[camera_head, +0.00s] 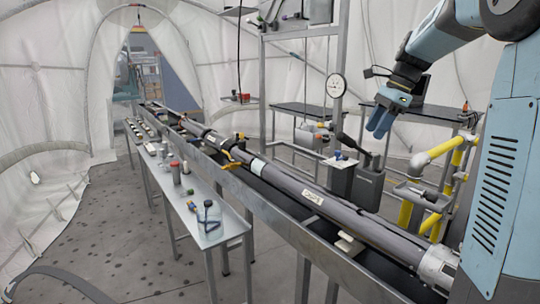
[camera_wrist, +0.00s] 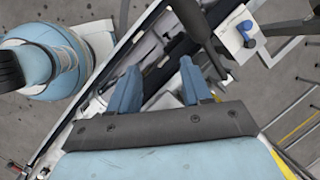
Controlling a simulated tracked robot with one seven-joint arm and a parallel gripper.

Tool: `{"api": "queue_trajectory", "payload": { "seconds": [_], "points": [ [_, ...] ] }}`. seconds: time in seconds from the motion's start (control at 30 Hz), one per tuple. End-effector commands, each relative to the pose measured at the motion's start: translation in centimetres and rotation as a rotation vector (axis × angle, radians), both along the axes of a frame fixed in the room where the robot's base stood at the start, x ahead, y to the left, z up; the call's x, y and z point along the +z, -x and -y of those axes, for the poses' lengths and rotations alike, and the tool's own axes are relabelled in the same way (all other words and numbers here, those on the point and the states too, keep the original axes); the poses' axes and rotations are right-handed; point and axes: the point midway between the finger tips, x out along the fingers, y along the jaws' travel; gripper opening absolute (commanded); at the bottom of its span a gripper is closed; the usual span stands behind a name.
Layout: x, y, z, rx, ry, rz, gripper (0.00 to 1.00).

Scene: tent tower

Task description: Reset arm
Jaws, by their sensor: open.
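My gripper (camera_head: 381,122) hangs at the end of my blue arm, at the upper right of the head view, with its fingers pointing down. In the wrist view its two blue fingers (camera_wrist: 160,88) are spread apart with nothing between them. The gripper is in the air above the right side of the long pipe assembly (camera_head: 290,185), and I see no contact with anything. A dark block with a lever (camera_head: 367,188) stands below it, beside the pipe.
A narrow metal bench (camera_head: 213,232) with small tools and fittings runs along the left of the pipe. A round gauge (camera_head: 336,86) is on a metal frame post. Yellow pipework (camera_head: 436,152) stands near my arm at right. White tent walls (camera_head: 50,90) enclose the place. Open floor lies at left.

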Motion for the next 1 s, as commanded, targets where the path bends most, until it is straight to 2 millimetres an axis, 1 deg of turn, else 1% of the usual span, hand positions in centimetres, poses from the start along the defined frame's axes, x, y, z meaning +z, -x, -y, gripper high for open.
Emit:
{"api": "queue_trajectory", "payload": {
  "seconds": [0.03, 0.17, 0.27, 0.47, 0.6, 0.77, 1.0],
  "points": [
    [0.1, 0.8, -0.3, 0.026, 0.009, 0.015, 0.48],
    [0.4, 2.7, -0.9, 0.109, 0.041, 0.065, 0.48],
    [0.5, 4.8, -1.5, 0.196, 0.076, 0.116, 0.48],
    [0.2, 10.4, -3.0, 0.437, 0.180, 0.241, 0.48],
    [-0.5, 14.2, -4.0, 0.613, 0.264, 0.322, 0.48],
    [-1.7, 18.4, -4.8, 0.818, 0.371, 0.407, 0.48],
    [-4.5, 24.2, -5.7, 1.129, 0.545, 0.512, 0.48]
  ]
}}
